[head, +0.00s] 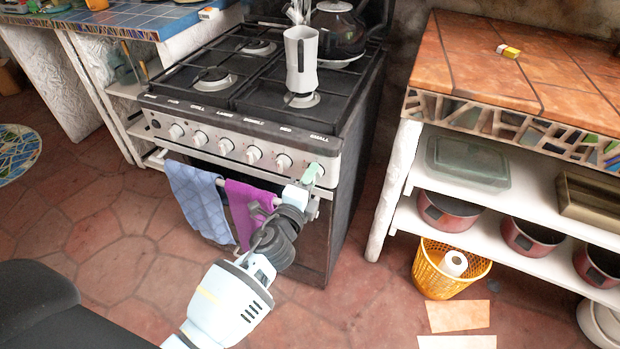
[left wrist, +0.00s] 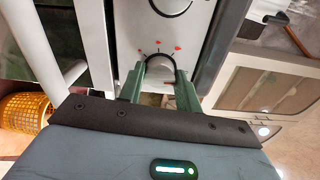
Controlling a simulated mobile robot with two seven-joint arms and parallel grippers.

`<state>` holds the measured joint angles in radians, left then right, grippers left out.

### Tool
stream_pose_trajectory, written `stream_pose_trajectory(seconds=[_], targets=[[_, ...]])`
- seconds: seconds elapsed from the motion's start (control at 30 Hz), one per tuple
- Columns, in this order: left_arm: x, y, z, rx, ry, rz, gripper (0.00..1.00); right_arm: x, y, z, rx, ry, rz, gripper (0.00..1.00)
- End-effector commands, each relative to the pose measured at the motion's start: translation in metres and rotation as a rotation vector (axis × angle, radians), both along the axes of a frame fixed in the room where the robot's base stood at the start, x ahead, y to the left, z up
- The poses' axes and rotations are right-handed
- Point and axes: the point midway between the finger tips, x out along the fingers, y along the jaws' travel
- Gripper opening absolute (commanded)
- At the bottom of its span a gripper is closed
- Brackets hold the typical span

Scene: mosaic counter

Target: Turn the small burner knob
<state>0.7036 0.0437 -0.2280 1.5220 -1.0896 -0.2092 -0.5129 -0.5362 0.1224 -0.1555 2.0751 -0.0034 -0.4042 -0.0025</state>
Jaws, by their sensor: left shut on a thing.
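The stove (head: 240,140) has a row of knobs on its front panel, with a label reading "small" at the right end. My left gripper (head: 313,173) is at the right end of this row, and its fingers hide the end knob in the head view. In the left wrist view the small burner knob (left wrist: 160,60), round and light, sits between the two green fingertips (left wrist: 160,76). The gripper is shut on it. Red marks show on the panel beside the knob. My right gripper is not in view.
A purple towel (head: 245,208) and a blue towel (head: 199,198) hang on the oven rail just left of my left arm. A white pitcher (head: 301,62) and dark kettle (head: 340,30) stand on the stove. A tiled counter (head: 480,65) is at right, with a yellow basket (head: 436,280) below.

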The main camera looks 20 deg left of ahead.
Motion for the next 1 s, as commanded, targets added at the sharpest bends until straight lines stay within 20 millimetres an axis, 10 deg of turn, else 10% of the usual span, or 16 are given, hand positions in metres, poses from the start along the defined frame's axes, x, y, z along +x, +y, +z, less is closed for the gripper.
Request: stream_pose_trajectory(seconds=[0.73, 0.77, 1.0], targets=[[-0.0003, 0.0, -0.0005, 0.095, -0.002, 0.0, 0.11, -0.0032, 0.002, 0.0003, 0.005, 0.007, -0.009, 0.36], [-0.0003, 0.0, -0.0006, 0.094, -0.002, 0.0, 0.35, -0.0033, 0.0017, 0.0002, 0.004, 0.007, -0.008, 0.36], [-0.0002, -0.0001, -0.0003, 0.093, -0.002, 0.0, 0.55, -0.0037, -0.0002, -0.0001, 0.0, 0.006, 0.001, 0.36]])
